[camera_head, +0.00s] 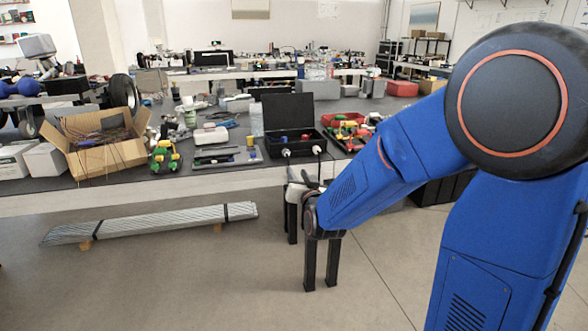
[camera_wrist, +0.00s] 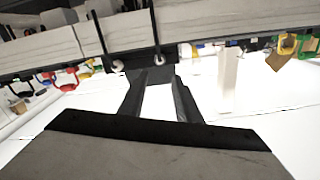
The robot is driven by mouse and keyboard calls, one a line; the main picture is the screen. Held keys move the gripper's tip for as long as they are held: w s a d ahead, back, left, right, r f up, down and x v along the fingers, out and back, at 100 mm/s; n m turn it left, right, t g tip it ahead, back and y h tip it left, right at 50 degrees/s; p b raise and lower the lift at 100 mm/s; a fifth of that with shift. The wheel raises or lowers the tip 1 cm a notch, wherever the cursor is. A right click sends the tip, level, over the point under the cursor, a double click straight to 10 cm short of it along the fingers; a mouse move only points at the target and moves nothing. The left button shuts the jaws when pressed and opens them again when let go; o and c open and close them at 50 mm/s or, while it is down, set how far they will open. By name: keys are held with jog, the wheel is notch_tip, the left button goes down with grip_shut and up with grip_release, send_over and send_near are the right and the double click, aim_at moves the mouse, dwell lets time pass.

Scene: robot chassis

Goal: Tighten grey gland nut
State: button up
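A black case (camera_head: 268,148) with a raised lid stands at the front edge of the workbench in the head view. Two pale round fittings, left (camera_head: 286,153) and right (camera_head: 317,150), stick out of its front; I cannot tell which is the grey gland nut. The wrist view also shows two pale round fittings, left (camera_wrist: 118,65) and right (camera_wrist: 172,58), just beyond the fingers. My gripper (camera_head: 321,287) hangs in front of the bench, below the case, fingers down. In the wrist view its two black fingers (camera_wrist: 159,77) are apart with nothing between them. It touches neither fitting.
The workbench front edge (camera_head: 120,190) lies behind my gripper. A cardboard box (camera_head: 110,157), tools and a red tray (camera_head: 340,121) of coloured parts crowd the top. A bundle of metal strips (camera_head: 150,224) lies on the floor to the left. The floor ahead is otherwise open.

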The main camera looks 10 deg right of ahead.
jog(key=shift+s, duration=1.3)
jog(key=s+d+f+n+g, duration=0.1)
jog(key=s+g, duration=0.5)
jog(key=s, duration=1.3)
jog(key=s+d+f+n+g, duration=0.2)
jog(key=s+d+f+g, duration=0.2)
jog(key=s, duration=1.6)
jog(key=d+g, duration=0.2)
jog(key=g, duration=0.1)
